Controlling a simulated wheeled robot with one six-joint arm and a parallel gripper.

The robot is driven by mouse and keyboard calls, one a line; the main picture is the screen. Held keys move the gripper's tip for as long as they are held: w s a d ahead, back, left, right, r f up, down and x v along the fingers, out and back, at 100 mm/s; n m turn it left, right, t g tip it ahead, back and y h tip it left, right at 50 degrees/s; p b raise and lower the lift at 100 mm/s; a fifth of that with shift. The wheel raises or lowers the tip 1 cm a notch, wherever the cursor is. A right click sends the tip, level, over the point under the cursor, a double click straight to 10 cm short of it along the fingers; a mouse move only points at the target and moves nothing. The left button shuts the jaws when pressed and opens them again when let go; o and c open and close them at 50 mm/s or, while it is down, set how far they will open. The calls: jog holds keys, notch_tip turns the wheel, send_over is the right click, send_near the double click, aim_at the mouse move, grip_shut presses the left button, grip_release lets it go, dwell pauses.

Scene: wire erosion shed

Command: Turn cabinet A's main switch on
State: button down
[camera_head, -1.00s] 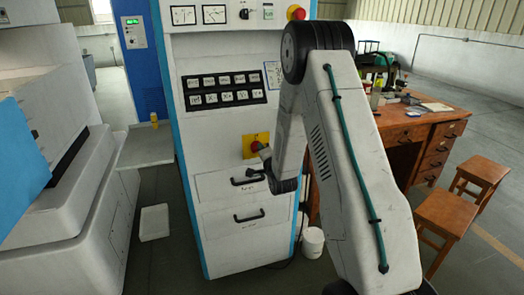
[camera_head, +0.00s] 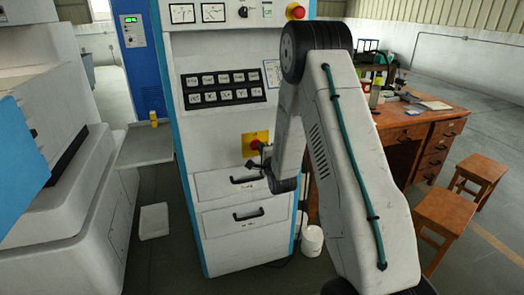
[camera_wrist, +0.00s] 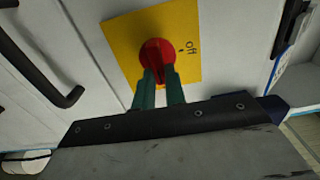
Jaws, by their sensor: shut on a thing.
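The main switch is a red rotary knob (camera_wrist: 157,57) on a yellow plate (camera_wrist: 124,33) in the wrist view, with an "Off" mark to the right of the knob. In the head view the yellow plate (camera_head: 248,138) and red knob (camera_head: 256,145) sit on the front of the tall white cabinet (camera_head: 222,130) with blue edges. My gripper (camera_wrist: 158,82) has its two green fingers closed on the knob's lower part in the wrist view. The fingers hide part of the knob. My arm hides the cabinet's right side in the head view.
Two drawers with black handles (camera_head: 248,216) lie below the switch. A button panel (camera_head: 224,88) and a red emergency knob (camera_head: 295,11) are above. A wooden desk (camera_head: 420,128) and stools (camera_head: 445,215) stand at right. A white machine (camera_head: 65,190) stands at left.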

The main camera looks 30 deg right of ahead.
jog(key=c, duration=1.5)
grip_release()
jog(key=shift+o, duration=0.2)
jog(key=v, duration=0.8)
jog(key=shift+w, duration=0.1)
